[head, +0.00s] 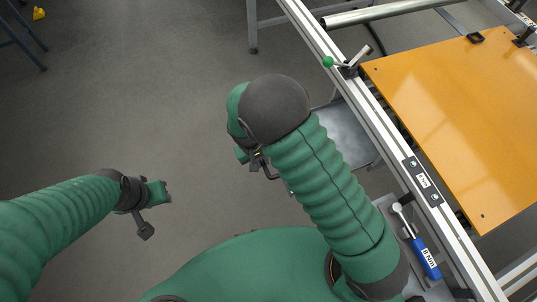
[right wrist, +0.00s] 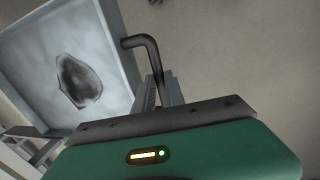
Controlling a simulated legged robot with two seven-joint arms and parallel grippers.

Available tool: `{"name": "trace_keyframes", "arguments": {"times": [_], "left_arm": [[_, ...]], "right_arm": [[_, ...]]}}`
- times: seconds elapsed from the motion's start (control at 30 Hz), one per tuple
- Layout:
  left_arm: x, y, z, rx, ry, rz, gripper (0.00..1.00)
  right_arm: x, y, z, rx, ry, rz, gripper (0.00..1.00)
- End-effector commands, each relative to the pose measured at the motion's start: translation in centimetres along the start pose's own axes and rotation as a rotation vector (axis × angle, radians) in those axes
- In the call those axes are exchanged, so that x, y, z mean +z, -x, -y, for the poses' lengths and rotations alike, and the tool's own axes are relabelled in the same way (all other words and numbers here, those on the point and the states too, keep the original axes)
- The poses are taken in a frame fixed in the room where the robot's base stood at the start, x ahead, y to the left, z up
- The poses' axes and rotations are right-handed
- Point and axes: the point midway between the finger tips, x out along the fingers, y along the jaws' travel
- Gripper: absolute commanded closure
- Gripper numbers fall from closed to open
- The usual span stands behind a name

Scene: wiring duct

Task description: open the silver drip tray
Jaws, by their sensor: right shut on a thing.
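The silver drip tray (head: 350,135) sticks out from under the left side of the workbench frame, partly hidden by my right arm. In the right wrist view the tray (right wrist: 115,55) fills the upper left, with a dark stain on its floor. A dark bent handle (right wrist: 150,50) stands beside the tray's edge. My right gripper (head: 262,168) is shut on this handle; its jaws (right wrist: 160,95) meet it at the handle's lower end, and the exact grip is partly hidden. My left gripper (head: 155,205) hangs over open floor, away from the tray; its jaw opening is unclear.
The aluminium bench frame (head: 398,150) runs diagonally beside my right arm, with an orange board (head: 460,110) on it. A green-knobbed lever (head: 345,65) sits on the rail. A blue-handled tool (head: 425,258) lies near the arm's base.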

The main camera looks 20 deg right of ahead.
Motion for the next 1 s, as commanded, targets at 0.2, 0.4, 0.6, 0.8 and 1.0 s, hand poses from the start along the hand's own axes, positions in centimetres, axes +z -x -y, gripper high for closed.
{"name": "trace_keyframes", "arguments": {"times": [0.2, 0.4, 0.6, 0.8, 1.0], "left_arm": [[-0.04, 0.18, -0.03, 0.000, -0.001, 0.000, 0.64], [-0.04, 0.16, -0.03, 0.000, -0.001, 0.000, 0.64], [-0.04, 0.15, -0.02, 0.000, -0.001, 0.000, 0.64], [-0.04, 0.14, -0.02, 0.000, -0.001, 0.000, 0.64], [-0.19, 0.78, -0.03, 0.000, -0.001, 0.000, 0.64]], "right_arm": [[-0.28, 0.21, 0.07, -0.002, -0.002, -0.007, 1.00], [-0.33, 0.24, 0.22, 0.001, -0.002, -0.007, 1.00], [-0.26, 0.20, 0.24, 0.001, -0.002, -0.005, 0.65], [-0.19, 0.16, 0.22, 0.002, -0.002, -0.003, 0.64], [-0.23, 0.82, 0.01, 0.002, -0.002, -0.003, 0.64]]}}
